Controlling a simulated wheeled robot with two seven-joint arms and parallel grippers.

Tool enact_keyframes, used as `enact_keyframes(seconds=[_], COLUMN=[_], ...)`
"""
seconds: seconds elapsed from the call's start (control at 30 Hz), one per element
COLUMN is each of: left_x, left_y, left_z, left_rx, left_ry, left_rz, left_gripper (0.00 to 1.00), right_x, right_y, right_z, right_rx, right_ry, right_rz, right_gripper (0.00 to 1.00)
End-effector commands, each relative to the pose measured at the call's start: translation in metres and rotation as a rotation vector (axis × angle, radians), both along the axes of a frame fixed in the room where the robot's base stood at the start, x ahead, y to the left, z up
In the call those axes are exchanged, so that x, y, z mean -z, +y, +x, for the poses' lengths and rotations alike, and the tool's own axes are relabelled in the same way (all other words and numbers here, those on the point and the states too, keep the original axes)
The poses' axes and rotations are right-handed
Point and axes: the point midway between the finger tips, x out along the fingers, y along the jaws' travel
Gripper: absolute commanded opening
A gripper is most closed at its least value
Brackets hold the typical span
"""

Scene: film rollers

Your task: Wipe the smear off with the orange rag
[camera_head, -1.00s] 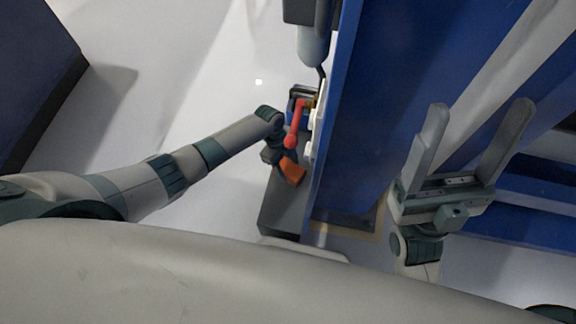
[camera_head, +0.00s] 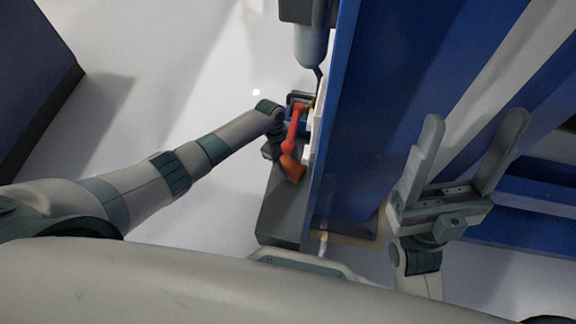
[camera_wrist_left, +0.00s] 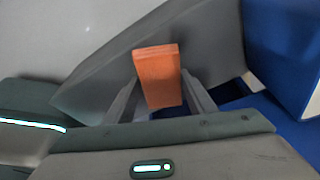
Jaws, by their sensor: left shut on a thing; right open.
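The orange rag (camera_head: 292,168) is a small folded block beside the blue machine in the head view. In the left wrist view the rag (camera_wrist_left: 158,75) stands between the two fingers of my left gripper (camera_wrist_left: 162,100), which is shut on it. In the head view my left gripper (camera_head: 283,157) is small and partly hidden behind a red lever. My right gripper (camera_head: 468,155) is open and empty, fingers pointing up, in front of the blue machine. I cannot make out a smear in either view.
A tall blue machine body (camera_head: 365,120) runs along the right of my left gripper. A red lever (camera_head: 294,128) stands close by that gripper. A dark grey block (camera_head: 282,215) lies below it. Pale floor (camera_head: 190,60) to the left is clear.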

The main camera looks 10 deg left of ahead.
Motion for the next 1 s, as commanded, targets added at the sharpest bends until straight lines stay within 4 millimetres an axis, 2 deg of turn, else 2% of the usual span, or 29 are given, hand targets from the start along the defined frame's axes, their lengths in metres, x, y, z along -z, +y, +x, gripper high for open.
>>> enact_keyframes(seconds=[0.27,0.7,1.0], left_x=[0.004,0.003,0.000], left_y=[0.002,0.002,0.002], left_z=[0.004,0.034,0.038], left_rx=[-0.002,-0.002,-0.001], left_ry=[-0.002,-0.002,-0.001], left_rz=[0.004,0.004,0.004], left_gripper=[0.32,0.32,0.32], right_x=[0.005,0.028,0.029], right_y=[0.000,0.000,0.000], right_z=[0.000,0.000,0.000], right_rx=[0.000,0.000,0.000], right_ry=[0.000,0.000,0.000], right_rz=[0.000,0.000,0.000], right_gripper=[0.69,0.69,0.69])
